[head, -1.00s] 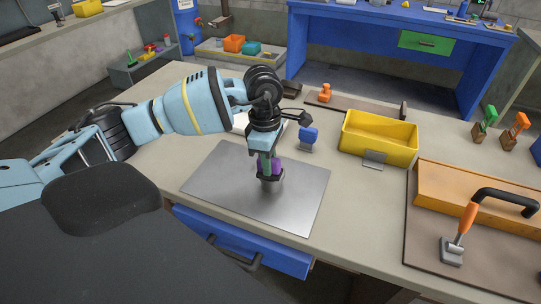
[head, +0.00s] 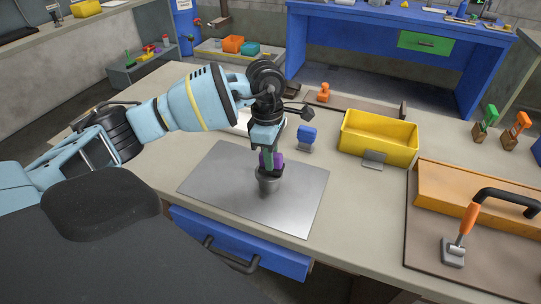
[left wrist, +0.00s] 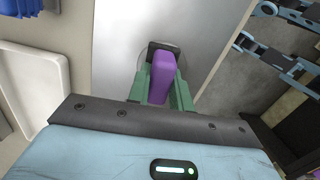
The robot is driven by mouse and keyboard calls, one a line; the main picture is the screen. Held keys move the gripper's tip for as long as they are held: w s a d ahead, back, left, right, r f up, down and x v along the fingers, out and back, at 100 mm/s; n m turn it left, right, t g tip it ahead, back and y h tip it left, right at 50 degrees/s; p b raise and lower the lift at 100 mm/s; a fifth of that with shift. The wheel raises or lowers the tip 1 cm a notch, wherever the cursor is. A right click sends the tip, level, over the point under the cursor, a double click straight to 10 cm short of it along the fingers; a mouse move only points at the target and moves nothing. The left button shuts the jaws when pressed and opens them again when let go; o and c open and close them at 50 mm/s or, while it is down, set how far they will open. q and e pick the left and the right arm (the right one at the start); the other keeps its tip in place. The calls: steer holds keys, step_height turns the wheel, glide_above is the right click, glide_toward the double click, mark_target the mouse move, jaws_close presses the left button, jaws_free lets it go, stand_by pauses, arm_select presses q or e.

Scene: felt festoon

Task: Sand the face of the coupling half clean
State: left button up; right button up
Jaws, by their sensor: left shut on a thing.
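My left gripper (head: 267,150) is shut on the purple handle (head: 277,160) of a block. In the left wrist view its green fingers stand on both sides of the purple handle (left wrist: 162,75), with a dark pad (left wrist: 157,46) at the handle's far end. The grey, round coupling half (head: 268,183) stands on the metal plate (head: 220,185), directly under the block. The block and fingers cover much of its upper face, so I cannot tell how clean it is or whether the pad touches it. My right gripper is in neither view.
An orange-handled tool (head: 467,222) rests on a brown board (head: 425,245) at the right. The bench between the plate and board is clear.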

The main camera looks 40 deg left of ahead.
arm_select(q)
steer(key=shift+s, duration=0.5)
steer(key=shift+w+a, duration=0.6)
steer(key=shift+a, duration=0.1)
steer(key=shift+w+a, duration=0.1)
steer(key=shift+a, duration=0.05)
steer(key=shift+f, duration=0.15)
stand_by(1.2)
steer(key=shift+w, duration=0.1)
steer(key=shift+w+b, duration=0.3)
steer(key=shift+w, duration=0.2)
